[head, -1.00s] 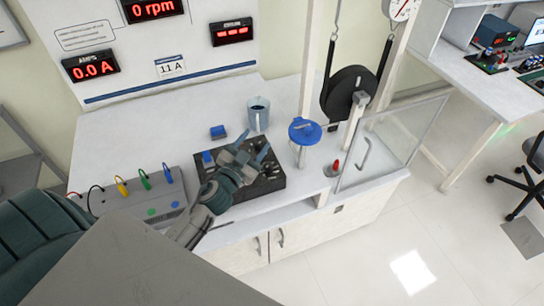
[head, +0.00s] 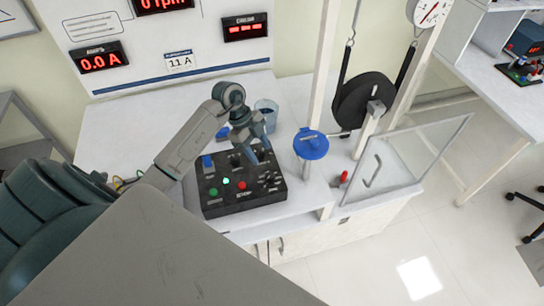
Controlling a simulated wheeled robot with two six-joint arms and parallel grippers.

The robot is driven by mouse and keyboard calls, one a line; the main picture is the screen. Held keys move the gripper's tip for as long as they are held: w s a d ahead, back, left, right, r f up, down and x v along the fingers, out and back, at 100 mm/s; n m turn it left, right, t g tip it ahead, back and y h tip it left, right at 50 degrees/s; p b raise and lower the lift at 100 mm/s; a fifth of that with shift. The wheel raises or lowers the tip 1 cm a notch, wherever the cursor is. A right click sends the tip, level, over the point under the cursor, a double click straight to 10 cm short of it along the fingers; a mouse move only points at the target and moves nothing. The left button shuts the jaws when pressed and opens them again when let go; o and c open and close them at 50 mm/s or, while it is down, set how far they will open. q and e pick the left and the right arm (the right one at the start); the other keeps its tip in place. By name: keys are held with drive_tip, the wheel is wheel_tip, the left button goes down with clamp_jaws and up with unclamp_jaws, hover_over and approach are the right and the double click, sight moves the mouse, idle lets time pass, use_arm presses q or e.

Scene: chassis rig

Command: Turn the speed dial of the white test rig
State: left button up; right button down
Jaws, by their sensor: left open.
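The white test rig's bench (head: 120,140) carries a black control box (head: 225,206) with a blue switch (head: 208,162), a green button (head: 213,191), a red button (head: 242,185) and a bright green light (head: 226,181). A dark knob (head: 235,160) near the box's far edge is partly hidden by my gripper; I cannot tell for certain that it is the speed dial. My left gripper (head: 260,157) is over the far part of the box, fingers pointing down and apart, with nothing seen between them. Contact with the box cannot be told. My right gripper is not in view.
A grey-blue mug (head: 266,112) stands just behind my gripper. A blue-topped post (head: 311,146), a black wheel (head: 362,98) and a clear guard panel (head: 405,160) are to the right.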

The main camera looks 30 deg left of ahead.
sight(269, 175)
use_arm(q)
drive_tip(key=p+x, duration=0.1)
drive_tip(key=x, duration=0.2)
drive_tip(key=p+x, duration=0.1)
drive_tip(key=x, duration=0.2)
drive_tip(key=p+x, duration=0.1)
drive_tip(key=x, duration=0.2)
drive_tip(key=shift+s+a+f, duration=0.2)
drive_tip(key=shift+s+f, duration=0.1)
drive_tip(key=shift+f, duration=0.15)
drive_tip(key=shift+d+f, duration=0.1)
drive_tip(key=shift+f, duration=0.25)
drive_tip(key=c, duration=1)
drive_tip(key=shift+o, duration=0.2)
